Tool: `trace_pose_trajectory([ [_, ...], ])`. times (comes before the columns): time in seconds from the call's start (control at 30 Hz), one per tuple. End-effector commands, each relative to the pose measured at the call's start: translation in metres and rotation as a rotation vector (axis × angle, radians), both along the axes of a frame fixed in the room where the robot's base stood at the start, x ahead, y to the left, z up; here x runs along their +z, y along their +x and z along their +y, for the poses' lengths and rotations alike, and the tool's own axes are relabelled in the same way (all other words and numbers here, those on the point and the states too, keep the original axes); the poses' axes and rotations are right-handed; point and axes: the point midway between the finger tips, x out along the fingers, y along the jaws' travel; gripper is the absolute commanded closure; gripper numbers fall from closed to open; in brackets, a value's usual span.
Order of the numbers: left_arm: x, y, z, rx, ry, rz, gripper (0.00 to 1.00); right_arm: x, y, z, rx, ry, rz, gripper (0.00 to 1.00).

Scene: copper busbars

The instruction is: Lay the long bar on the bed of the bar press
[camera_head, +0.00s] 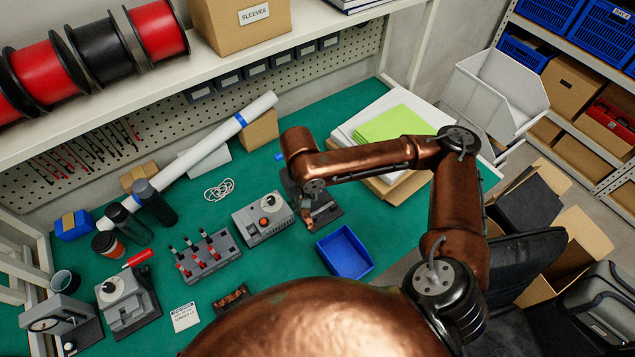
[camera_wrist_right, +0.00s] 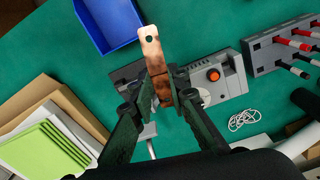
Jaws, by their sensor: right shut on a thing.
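A copper bar (camera_wrist_right: 152,50) with a hole near its end is held between the fingers of my right gripper (camera_wrist_right: 160,90), which is shut on it. In the head view, my right gripper (camera_head: 308,196) is over a dark-based machine (camera_head: 328,217), which looks like the bar press. The gripper hides much of that machine. I cannot tell whether the bar touches its bed. My left gripper is not in view.
A grey unit with an orange knob (camera_head: 262,222) stands just left of the machine. A blue bin (camera_head: 345,252) is in front. Green sheets (camera_head: 395,124) lie beyond my right forearm. A rack of red and black terminals (camera_head: 207,257) is farther left. Green mat shows between them.

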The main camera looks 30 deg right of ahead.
Motion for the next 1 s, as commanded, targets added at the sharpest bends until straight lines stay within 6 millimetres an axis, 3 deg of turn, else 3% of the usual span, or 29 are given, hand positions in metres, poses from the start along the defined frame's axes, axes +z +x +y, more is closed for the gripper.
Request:
trace_pose_trajectory([
  [0.17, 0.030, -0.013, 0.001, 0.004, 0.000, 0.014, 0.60, -0.014, 0.038, -0.013, -0.345, -0.002, 0.008, 1.00],
  [0.3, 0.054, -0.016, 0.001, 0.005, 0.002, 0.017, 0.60, -0.044, 0.068, -0.039, -0.701, -0.009, 0.010, 1.00],
  [0.43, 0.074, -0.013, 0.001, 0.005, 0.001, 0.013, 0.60, -0.079, 0.083, -0.068, -1.001, -0.011, 0.010, 1.00],
  [0.6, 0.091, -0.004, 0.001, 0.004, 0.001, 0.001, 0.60, -0.118, 0.086, -0.102, -1.280, -0.011, 0.008, 1.00],
  [0.8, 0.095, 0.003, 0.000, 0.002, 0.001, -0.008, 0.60, -0.138, 0.084, -0.116, -1.399, -0.008, 0.004, 1.00],
  [1.0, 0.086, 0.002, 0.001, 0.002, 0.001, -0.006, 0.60, -0.146, 0.084, -0.117, -1.405, -0.008, 0.003, 1.00],
])
